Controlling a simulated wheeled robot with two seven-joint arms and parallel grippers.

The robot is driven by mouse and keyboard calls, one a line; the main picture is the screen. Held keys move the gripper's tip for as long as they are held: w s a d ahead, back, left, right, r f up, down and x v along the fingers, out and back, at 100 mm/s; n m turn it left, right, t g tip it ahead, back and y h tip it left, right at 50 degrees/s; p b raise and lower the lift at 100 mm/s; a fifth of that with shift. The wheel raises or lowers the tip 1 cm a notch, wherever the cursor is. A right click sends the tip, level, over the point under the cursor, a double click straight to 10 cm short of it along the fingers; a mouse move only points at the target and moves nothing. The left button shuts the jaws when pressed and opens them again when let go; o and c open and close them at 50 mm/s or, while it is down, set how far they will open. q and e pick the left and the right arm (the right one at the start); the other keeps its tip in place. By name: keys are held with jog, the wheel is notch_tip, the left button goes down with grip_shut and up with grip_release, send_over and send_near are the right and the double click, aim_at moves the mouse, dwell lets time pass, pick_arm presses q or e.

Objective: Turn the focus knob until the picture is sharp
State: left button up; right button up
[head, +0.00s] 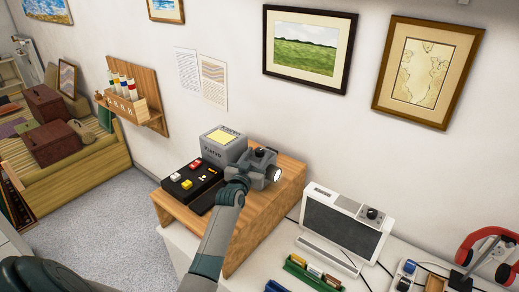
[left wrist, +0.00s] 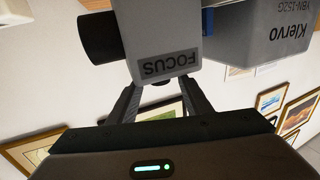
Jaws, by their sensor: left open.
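A grey projector-like device (head: 262,168) with a bright lens at its right end sits on a wooden stand (head: 255,228). Its FOCUS label (left wrist: 168,65) shows upside down in the left wrist view. A small dark part, perhaps the focus knob (left wrist: 162,82), shows just under the label, mostly hidden. My left gripper (head: 246,178) is at the near side of the device. Its open fingers (left wrist: 162,98) lie on either side of that small part; contact cannot be told. No projected picture can be made out. My right gripper is not in view.
A grey Klervo box (head: 222,146) stands behind, and a black button panel (head: 190,186) lies left on the stand. A white-framed screen unit (head: 342,226), red headphones (head: 487,247) and a green tray (head: 300,276) are on the white table. Framed prints (head: 309,48) hang on the wall.

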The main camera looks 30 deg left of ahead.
pick_arm(q)
jog(key=shift+x, duration=1.3)
